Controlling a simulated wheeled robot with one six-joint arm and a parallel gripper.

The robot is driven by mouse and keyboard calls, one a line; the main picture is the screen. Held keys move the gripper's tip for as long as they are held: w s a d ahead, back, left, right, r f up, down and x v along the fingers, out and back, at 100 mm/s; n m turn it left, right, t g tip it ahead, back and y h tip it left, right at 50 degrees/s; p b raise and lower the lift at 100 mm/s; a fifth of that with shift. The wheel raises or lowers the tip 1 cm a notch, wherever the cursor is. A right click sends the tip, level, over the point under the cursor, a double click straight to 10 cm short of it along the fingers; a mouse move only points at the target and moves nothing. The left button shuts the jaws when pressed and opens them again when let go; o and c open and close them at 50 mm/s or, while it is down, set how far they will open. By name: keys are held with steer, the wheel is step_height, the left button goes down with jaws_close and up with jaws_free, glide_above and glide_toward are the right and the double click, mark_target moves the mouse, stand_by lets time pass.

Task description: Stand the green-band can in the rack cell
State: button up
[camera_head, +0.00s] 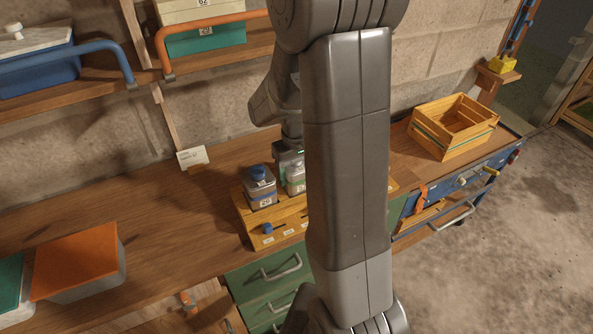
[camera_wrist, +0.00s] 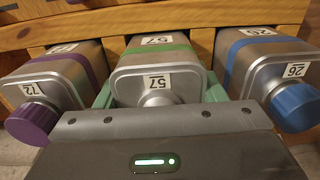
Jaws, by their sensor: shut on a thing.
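The green-band can (camera_wrist: 150,66), a metal can with a pale cap and label 57, is between the pale green fingers of my gripper (camera_wrist: 158,94). My gripper is shut on it. In the head view the can (camera_head: 295,180) is partly behind my arm, below my gripper (camera_head: 288,156). The can is upright at the wooden rack (camera_head: 262,240), in line between a blue-band can (camera_wrist: 262,62) and a purple-band can (camera_wrist: 62,78). I cannot tell whether its base rests on the cell floor.
The blue-capped can (camera_head: 260,186) stands close beside the held can. My arm hides the rack's right part in the head view. A wooden crate (camera_head: 453,128) stands at the right, and an orange-lidded box (camera_head: 78,262) at the left.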

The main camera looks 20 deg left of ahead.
steer(key=o, duration=1.5)
step_height(320, 180, up, 14)
steer(key=shift+f, duration=0.1)
step_height(320, 180, down, 14)
steer(key=shift+r, duration=0.25)
stand_by(0.3)
